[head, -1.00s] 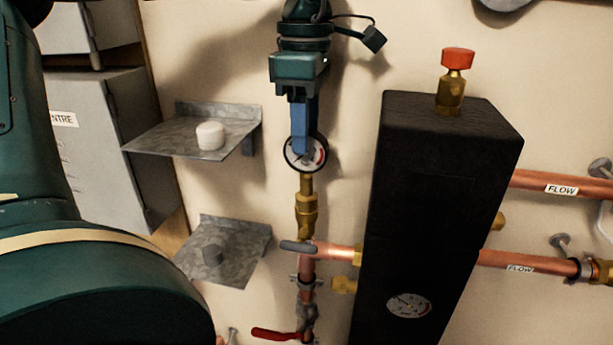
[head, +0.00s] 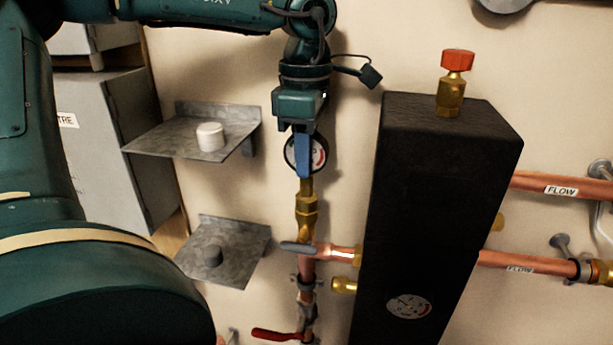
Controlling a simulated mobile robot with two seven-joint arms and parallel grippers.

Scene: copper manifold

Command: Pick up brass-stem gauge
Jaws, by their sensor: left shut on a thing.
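The brass-stem gauge (head: 318,154) is a round white dial with a black rim and a red mark. It sits upright above a brass fitting (head: 306,208) on the copper pipe, in the middle of the head view. My left gripper (head: 303,165) comes down from above and is shut on the gauge. Its blue fingers cover the middle and left of the dial. I cannot tell whether the stem is still seated in the fitting. My right gripper is not in view.
A tall black block (head: 440,190) stands close to the right, with a red-capped brass valve (head: 453,80) on top. An upper shelf (head: 165,138) holds a white cylinder (head: 210,136). A grey valve handle (head: 298,248) lies below the gauge.

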